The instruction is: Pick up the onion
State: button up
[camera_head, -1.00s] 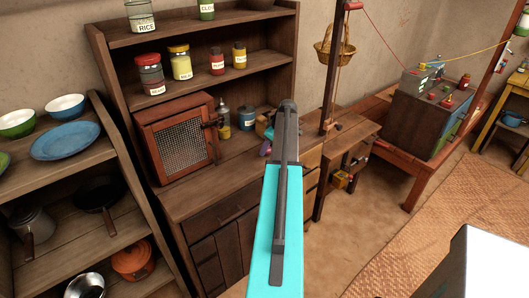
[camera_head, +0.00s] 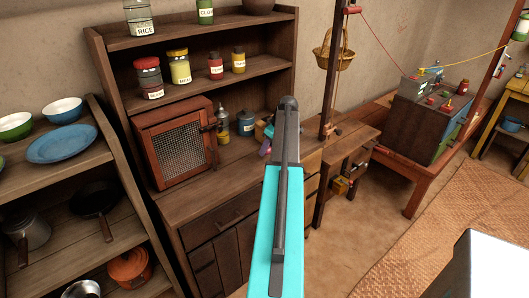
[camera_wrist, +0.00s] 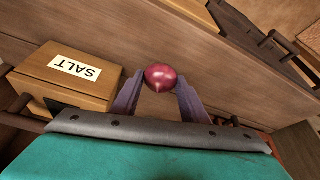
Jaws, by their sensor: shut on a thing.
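The onion (camera_wrist: 160,74) is round, glossy and red-purple, and shows in the wrist view at the top middle. My gripper (camera_wrist: 158,84) has its two purple-grey fingers on either side of it, shut on it. I cannot tell whether the onion touches the wood below or hangs just above it. In the head view my own arm hides the onion, and only a bit of purple finger shows beside the arm.
A wooden box labelled SALT (camera_wrist: 70,75) stands close to the left of the fingers in the wrist view. A mesh-door cabinet (camera_head: 180,143) and labelled jars sit on the wooden hutch (camera_head: 215,190). A shelf with bowls (camera_head: 65,144) is at left.

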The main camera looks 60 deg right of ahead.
jog(key=s+a+r+b, duration=0.1)
jog(key=s+a+b, duration=0.3)
jog(key=s+a, duration=0.6)
jog(key=shift+s+a+r, duration=0.25)
jog(key=shift+s+a, duration=0.1)
dwell(0.6)
jog(key=shift+w, duration=0.15)
